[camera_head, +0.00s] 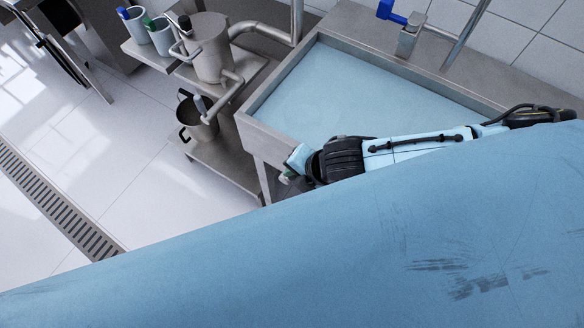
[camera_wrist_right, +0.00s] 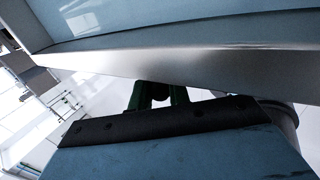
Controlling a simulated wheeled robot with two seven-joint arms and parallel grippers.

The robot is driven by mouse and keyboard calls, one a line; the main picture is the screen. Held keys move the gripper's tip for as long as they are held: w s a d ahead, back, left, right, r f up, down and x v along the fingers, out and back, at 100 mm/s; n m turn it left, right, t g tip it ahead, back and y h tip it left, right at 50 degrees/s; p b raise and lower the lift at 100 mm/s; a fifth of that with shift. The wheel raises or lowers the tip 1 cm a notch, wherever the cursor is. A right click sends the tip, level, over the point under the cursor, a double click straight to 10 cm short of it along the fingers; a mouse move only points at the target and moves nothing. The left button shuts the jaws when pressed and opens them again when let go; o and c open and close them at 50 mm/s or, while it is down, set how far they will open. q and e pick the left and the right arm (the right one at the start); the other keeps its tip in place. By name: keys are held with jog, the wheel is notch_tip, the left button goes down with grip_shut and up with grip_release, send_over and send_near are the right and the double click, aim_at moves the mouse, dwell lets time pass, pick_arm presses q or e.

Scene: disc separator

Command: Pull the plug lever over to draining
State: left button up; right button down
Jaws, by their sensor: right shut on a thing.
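My right gripper (camera_head: 289,177) is low at the near left side of the sink, mostly hidden by the rim and my own arm. In the right wrist view its green fingers (camera_wrist_right: 158,97) are close together below the sink's metal edge, closed on a dark thing between them. That fits the plug lever, but its shape and angle are hidden. The sink (camera_head: 345,95) has pale blue inside; no drain or plug shows. My left gripper is out of view.
A steel stand (camera_head: 215,155) with a tank (camera_head: 210,48), a pot (camera_head: 197,128) and cups (camera_head: 140,27) is left of the sink. A blue tap handle (camera_head: 391,12) is behind the sink. A floor drain grate (camera_head: 45,200) lies at far left. Floor between is clear.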

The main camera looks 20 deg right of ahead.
jog(key=shift+s+d+f+t+y, duration=0.15)
jog(key=shift+s+f+t+y, duration=0.05)
jog(key=shift+t+y, duration=0.25)
jog(key=c, duration=1.3)
grip_release()
jog(key=p+v, duration=0.1)
jog(key=v, duration=1.2)
jog(key=shift+s+r+p, duration=0.15)
jog(key=shift+s+p, duration=0.05)
jog(key=shift+p, duration=0.15)
